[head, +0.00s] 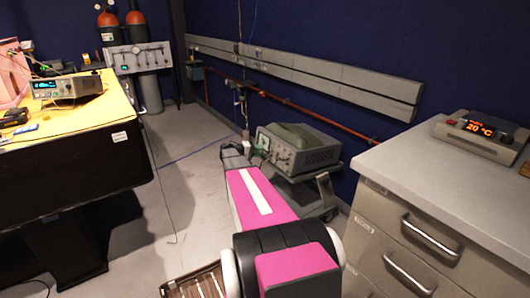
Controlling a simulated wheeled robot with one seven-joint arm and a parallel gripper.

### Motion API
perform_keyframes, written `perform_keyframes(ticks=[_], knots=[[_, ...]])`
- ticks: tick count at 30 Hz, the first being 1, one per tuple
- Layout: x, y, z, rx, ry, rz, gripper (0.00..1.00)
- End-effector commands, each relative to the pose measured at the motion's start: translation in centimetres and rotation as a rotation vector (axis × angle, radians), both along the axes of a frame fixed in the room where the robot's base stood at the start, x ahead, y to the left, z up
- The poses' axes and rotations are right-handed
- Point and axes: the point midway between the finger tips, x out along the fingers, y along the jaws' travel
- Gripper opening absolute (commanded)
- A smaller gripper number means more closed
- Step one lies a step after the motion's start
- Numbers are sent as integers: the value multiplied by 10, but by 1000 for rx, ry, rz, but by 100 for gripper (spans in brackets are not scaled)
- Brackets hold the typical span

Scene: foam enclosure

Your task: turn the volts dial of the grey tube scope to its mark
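The grey tube scope (310,157) sits low against the far wall, right of the picture's middle, with a green-grey bundle or cover on top. Its front faces left and toward me, with a small pale green screen and several small knobs. The volts dial and its mark are too small to pick out. My pink and black arm reaches forward from the bottom and hides part of the scope's lower front. My gripper (236,150) is a small dark shape just left of the scope's front. I cannot tell whether it touches the scope or how its fingers stand.
The scope rests on a grey cart (325,192). A grey drawer cabinet (400,180) with a temperature unit (482,132) on top stands close on the right. A yellow-topped bench (85,118) stands at left. Grey floor (190,165) lies open between, with a thin cable across it.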

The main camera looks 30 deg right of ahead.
Motion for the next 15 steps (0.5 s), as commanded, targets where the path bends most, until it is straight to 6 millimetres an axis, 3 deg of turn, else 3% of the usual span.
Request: perform_keyframes(ticks=[6,15], knots=[[4,35,8,1,-1,2,31],[6,51,11,0,1,0,31]])
